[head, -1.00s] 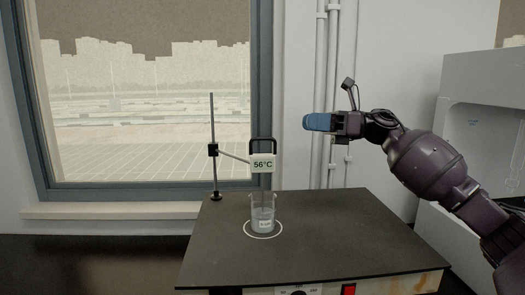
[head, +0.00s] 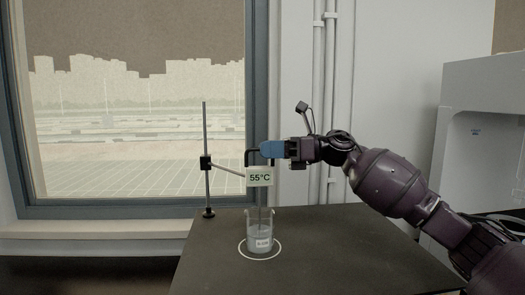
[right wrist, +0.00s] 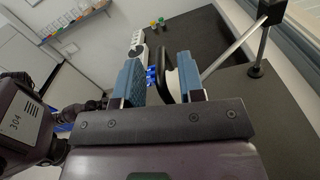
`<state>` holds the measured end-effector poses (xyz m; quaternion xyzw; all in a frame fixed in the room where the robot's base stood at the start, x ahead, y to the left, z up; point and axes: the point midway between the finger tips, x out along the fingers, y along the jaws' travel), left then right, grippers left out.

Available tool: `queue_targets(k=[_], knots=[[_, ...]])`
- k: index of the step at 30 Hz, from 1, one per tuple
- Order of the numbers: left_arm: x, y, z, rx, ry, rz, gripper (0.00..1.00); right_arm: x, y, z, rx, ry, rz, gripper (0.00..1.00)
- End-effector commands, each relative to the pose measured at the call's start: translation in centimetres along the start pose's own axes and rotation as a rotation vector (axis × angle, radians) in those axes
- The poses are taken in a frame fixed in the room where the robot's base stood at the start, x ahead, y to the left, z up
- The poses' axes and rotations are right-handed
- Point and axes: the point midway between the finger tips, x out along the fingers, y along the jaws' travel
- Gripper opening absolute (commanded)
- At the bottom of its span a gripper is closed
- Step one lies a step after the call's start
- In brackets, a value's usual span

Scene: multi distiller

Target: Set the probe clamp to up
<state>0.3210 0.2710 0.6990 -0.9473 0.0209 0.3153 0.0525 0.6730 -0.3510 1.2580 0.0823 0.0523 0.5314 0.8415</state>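The probe clamp is a black block (head: 206,162) on an upright metal rod, with a thin arm running to a display (head: 260,177) reading 55°C. A black loop handle (head: 252,157) rises above the display. The probe hangs down toward a glass beaker (head: 264,240) of liquid. My right gripper (head: 270,149), with blue fingers, is at the handle's top. In the right wrist view, its fingers (right wrist: 159,78) are apart, with the black handle (right wrist: 172,78) between them, nearer the right finger. The clamp block (right wrist: 270,12) shows at upper right. My left gripper is out of view.
The beaker stands inside a white ring on a dark hotplate top (head: 330,240). A window (head: 135,110) is behind. A pale grey cabinet (head: 475,130) stands at the right. The right part of the hotplate top is clear.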

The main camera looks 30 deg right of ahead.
Motion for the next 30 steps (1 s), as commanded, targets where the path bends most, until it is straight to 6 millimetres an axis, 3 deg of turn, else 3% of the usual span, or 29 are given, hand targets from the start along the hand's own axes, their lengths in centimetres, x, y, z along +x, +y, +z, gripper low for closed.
queue_targets(k=[6,15,22,30], knots=[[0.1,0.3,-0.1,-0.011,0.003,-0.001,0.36,1.4,0.0,0.0,0.001,0.0,0.0,0.36],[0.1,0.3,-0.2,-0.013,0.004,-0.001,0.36,1.6,0.0,0.0,0.001,0.0,-0.001,0.36],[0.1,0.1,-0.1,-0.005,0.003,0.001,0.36,1.6,0.0,0.0,0.001,0.0,0.0,0.01],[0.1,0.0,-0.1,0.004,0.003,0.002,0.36,1.6,0.1,0.1,0.001,0.0,0.001,0.0]])
